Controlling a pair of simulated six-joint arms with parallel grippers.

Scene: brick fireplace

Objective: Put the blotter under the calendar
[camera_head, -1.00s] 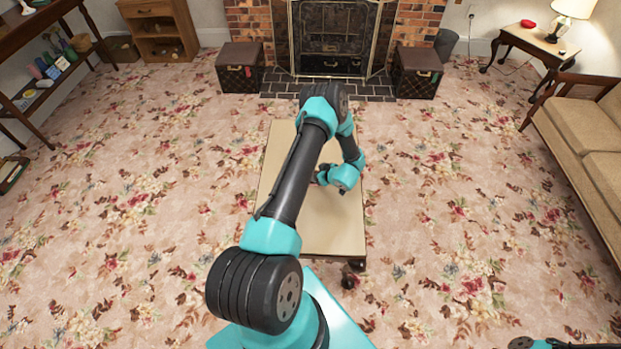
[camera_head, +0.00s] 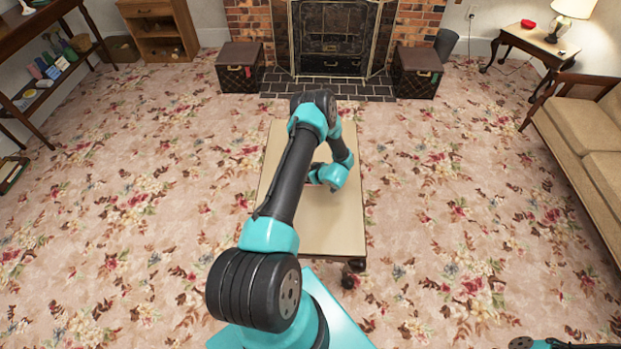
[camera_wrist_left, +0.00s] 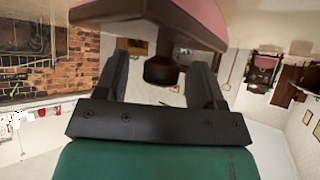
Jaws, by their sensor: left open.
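My left gripper (camera_wrist_left: 160,62) is open in the left wrist view, its two black fingers apart. A brown piece with a pink face and a dark rounded knob, which looks like the blotter (camera_wrist_left: 205,22), shows at the top of that view. The knob lies between the fingers, with a gap on each side. In the head view my left arm reaches over the low table and hides most of what lies under its wrist. I cannot make out the calendar. My right gripper is not in view.
The beige table top (camera_head: 335,232) is bare at its near end. Two dark patterned boxes (camera_head: 241,70) (camera_head: 417,72) flank the fireplace (camera_head: 334,40) beyond it. A sofa (camera_head: 590,125) stands at the right, and carpet surrounds the table.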

